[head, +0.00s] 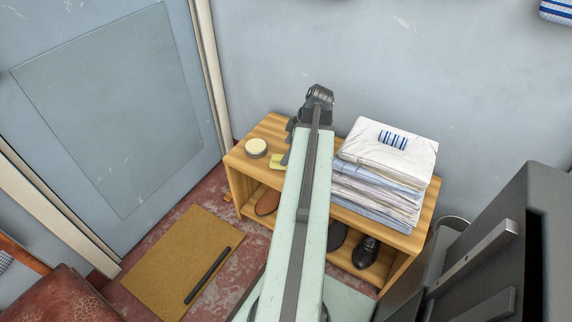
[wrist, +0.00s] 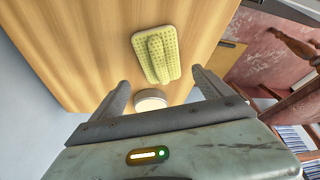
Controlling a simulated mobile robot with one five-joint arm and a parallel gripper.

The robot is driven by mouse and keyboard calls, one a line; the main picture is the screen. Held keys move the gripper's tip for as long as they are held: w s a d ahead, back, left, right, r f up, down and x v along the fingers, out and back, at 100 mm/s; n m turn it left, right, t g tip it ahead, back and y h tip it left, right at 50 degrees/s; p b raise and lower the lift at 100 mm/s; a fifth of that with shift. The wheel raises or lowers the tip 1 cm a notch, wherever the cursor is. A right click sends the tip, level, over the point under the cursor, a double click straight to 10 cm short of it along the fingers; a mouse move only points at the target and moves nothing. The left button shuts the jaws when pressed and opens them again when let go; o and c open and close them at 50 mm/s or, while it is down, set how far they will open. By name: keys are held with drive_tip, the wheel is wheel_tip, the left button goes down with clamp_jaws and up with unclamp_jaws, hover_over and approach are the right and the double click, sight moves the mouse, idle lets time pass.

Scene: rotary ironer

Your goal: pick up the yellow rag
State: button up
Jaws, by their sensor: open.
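The yellow rag (head: 277,161) lies on the wooden shelf top, partly hidden behind my arm in the head view. In the wrist view the rag (wrist: 170,52) is whole, a dimpled rectangle with a raised ridge along its middle. My gripper (wrist: 161,84) is open and empty, its two fingers pointing toward the shelf top. The rag lies beyond the fingertips in that picture, between their lines, with no visible contact. In the head view the gripper (head: 289,143) is above the shelf near the rag, mostly hidden by my arm.
A round pale-lidded tin (head: 256,147) stands left of the rag; it also shows between the fingers in the wrist view (wrist: 150,98). A stack of folded shirts (head: 380,175) stands right of my arm. Shoes (head: 365,251) sit on the lower shelf. The wall is behind.

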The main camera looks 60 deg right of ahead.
sight(282, 156)
drive_tip(key=b+x, duration=0.4)
drive_tip(key=x, duration=0.1)
drive_tip(key=shift+w+a+f+b, duration=0.1)
drive_tip(key=shift+a+b, duration=0.1)
drive_tip(key=shift+b, duration=0.1)
drive_tip(key=shift+c, duration=0.3)
drive_tip(key=c, duration=1.5)
wheel_tip(282, 156, up, 11)
drive_tip(key=p, duration=1)
drive_tip(key=shift+f+p, duration=0.2)
drive_tip(key=shift+p, duration=0.1)
drive_tip(key=shift+f, duration=0.15)
drive_tip(key=o, duration=0.9)
drive_tip(key=c, duration=0.6)
drive_tip(key=shift+c, duration=0.2)
